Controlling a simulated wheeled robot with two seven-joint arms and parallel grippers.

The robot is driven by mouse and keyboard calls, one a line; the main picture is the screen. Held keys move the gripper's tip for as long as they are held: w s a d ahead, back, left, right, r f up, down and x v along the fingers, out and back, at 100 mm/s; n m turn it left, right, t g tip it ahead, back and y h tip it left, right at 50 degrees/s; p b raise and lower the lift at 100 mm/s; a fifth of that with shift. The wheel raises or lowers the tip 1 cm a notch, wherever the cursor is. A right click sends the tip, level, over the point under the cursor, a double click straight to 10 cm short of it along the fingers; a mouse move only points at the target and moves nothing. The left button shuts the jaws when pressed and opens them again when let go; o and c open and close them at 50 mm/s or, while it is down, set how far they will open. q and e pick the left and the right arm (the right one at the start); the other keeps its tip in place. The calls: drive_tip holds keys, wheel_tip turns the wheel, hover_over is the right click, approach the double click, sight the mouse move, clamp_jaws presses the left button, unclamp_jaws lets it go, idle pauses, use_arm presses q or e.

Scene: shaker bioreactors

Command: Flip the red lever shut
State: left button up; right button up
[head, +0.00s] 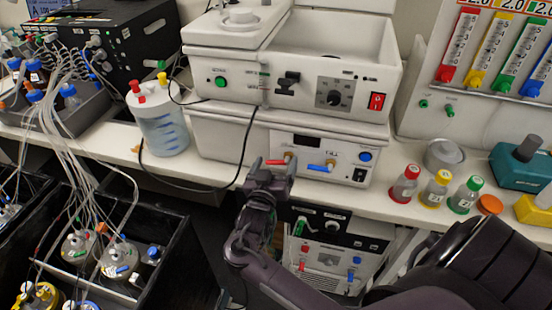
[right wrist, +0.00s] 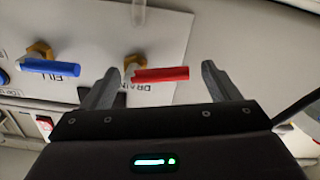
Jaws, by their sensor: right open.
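The red lever (head: 275,162) is on the front panel of the white bench machine, left of the blue lever (head: 320,168). In the right wrist view the red lever (right wrist: 162,74) sticks out sideways from a brass valve (right wrist: 133,63) beside the label DRAIN. The blue lever (right wrist: 50,67) is beside the label FILL. My right gripper (head: 268,178) is in front of the panel at the red lever. Its open fingers (right wrist: 160,70) stand either side of the lever, which spans much of the gap; contact cannot be told. My left gripper is out of view.
The bench (head: 400,205) carries a white jug (head: 158,125) left of the machine and several small capped bottles (head: 436,187) to its right. A black cable (head: 245,150) hangs over the machine's front. Below are a lower unit (head: 325,262) and black bins with tubed bottles.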

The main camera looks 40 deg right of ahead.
drive_tip(key=shift+w+d, duration=0.45)
drive_tip(key=shift+d, duration=0.05)
drive_tip(key=c, duration=0.8)
drive_tip(key=shift+m+b, duration=0.6)
drive_tip(key=shift+m, duration=0.2)
drive_tip(key=shift+c, duration=0.2)
drive_tip(key=shift+r+m, duration=0.35)
drive_tip(key=shift+m, duration=0.35)
drive_tip(key=o, duration=0.8)
drive_tip(key=shift+o, duration=0.2)
